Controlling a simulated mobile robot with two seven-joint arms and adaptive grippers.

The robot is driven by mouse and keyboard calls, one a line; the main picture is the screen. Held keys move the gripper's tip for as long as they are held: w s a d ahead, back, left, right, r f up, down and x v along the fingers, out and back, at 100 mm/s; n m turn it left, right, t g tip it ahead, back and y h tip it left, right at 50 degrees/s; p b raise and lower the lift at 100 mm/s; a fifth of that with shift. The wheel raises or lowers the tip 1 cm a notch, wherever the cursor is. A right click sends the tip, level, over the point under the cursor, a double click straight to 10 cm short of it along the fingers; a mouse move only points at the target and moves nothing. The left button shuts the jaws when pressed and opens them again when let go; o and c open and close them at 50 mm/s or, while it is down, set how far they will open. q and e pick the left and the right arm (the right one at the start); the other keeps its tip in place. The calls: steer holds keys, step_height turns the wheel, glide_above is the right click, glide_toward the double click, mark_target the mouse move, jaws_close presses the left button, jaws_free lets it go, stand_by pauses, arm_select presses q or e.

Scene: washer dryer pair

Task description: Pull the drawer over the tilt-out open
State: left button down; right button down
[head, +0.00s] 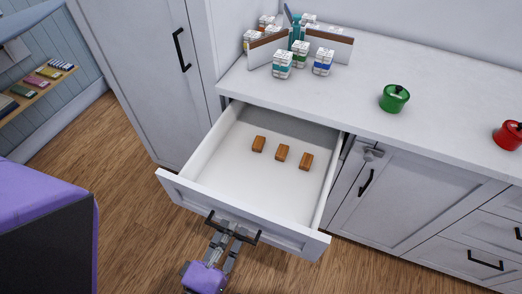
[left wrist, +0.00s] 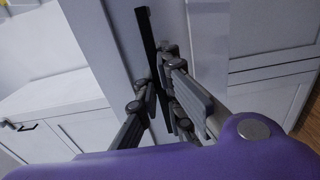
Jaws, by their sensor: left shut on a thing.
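The drawer (head: 195,189) at the left end of the counter is pulled far out. Three small brown blocks lie inside it. Its black bar handle (head: 246,238) is on the front panel and also crosses the left wrist view (left wrist: 147,45). My left gripper (head: 232,231) is at the handle, with its fingers closed around the bar; the fingers also show in the left wrist view (left wrist: 160,105). The drawer front hides whatever is below it, so I cannot see the tilt-out there. My right gripper is in neither view.
The white counter (head: 330,95) holds a green pot (head: 394,98), a red pot (head: 509,135) and a caddy with several small jars. A shut cabinet door (head: 400,205) with a metal latch is right of the drawer. A tall cabinet (head: 145,75) stands left. Wooden floor shows in front.

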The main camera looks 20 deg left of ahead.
arm_select(q)
steer(key=s, duration=0.3)
steer(key=shift+s, duration=0.25)
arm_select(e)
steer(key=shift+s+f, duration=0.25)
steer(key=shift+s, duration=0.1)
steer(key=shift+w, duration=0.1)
arm_select(q)
steer(key=c, duration=1.9)
jaws_free()
steer(key=s, duration=1.2)
steer(key=shift+a, duration=0.3)
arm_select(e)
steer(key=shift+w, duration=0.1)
arm_select(q)
steer(key=shift+w, duration=0.1)
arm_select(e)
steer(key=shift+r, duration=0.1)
